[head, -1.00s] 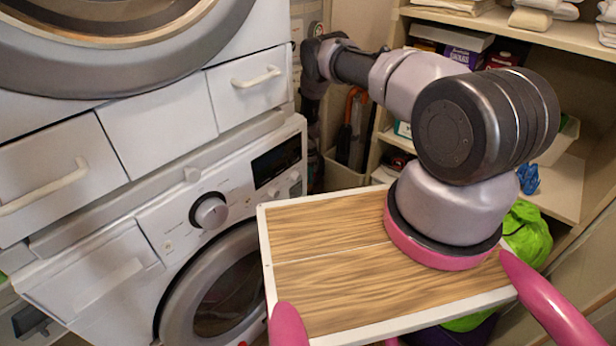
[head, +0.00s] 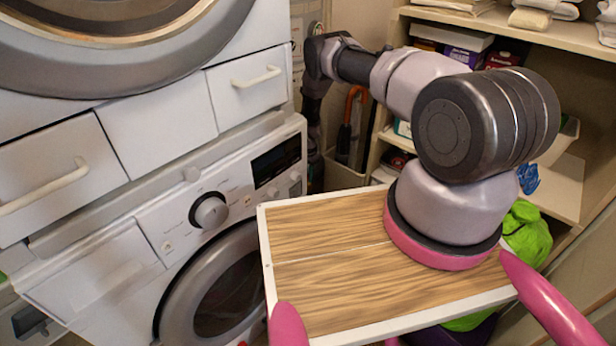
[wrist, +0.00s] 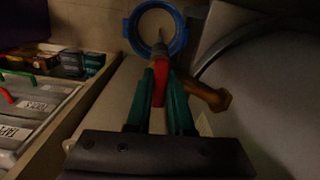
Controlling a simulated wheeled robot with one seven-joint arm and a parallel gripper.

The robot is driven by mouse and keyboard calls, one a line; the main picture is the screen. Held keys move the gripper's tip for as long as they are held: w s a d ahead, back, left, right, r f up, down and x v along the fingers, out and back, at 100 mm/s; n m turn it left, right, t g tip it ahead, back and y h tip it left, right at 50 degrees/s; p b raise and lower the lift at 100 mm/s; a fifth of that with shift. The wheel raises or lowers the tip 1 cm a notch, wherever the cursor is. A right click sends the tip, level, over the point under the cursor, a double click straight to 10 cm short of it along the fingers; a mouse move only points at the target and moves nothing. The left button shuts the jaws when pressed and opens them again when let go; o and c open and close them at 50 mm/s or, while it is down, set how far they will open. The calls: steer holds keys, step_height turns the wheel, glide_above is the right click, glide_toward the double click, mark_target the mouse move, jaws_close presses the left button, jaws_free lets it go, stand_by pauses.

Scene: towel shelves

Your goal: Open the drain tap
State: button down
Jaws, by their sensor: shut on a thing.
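The red handle (wrist: 160,80) of the drain tap sits between the fingers in the wrist view. My gripper (wrist: 161,78) has green fingers and is shut on this red handle. The brass-coloured tap body (wrist: 208,96) sticks out to the right of the fingers. A blue round rim (wrist: 134,42) of a container is beyond the fingertips, with a thin metal end over its opening. The wrist view is dark, and the fingers hide part of the tap. In the head view my gripper and the tap are hidden.
A washing machine (head: 150,255) stands at left in the head view, with drawers (head: 165,128) above it. Shelves (head: 560,35) with boxes and towels are at right. A large pale curved surface (wrist: 265,85) is close on the wrist view's right; labelled boxes (wrist: 30,110) are left.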

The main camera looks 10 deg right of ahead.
steer(key=n, duration=0.6)
steer(key=shift+d+n, duration=0.1)
steer(key=shift+n, duration=0.2)
steer(key=n, duration=0.5)
steer(key=shift+n, duration=0.3)
steer(key=c, duration=0.8)
jaws_free()
steer(key=shift+d, duration=0.1)
step_height(320, 180, up, 11)
steer(key=shift+f, duration=0.1)
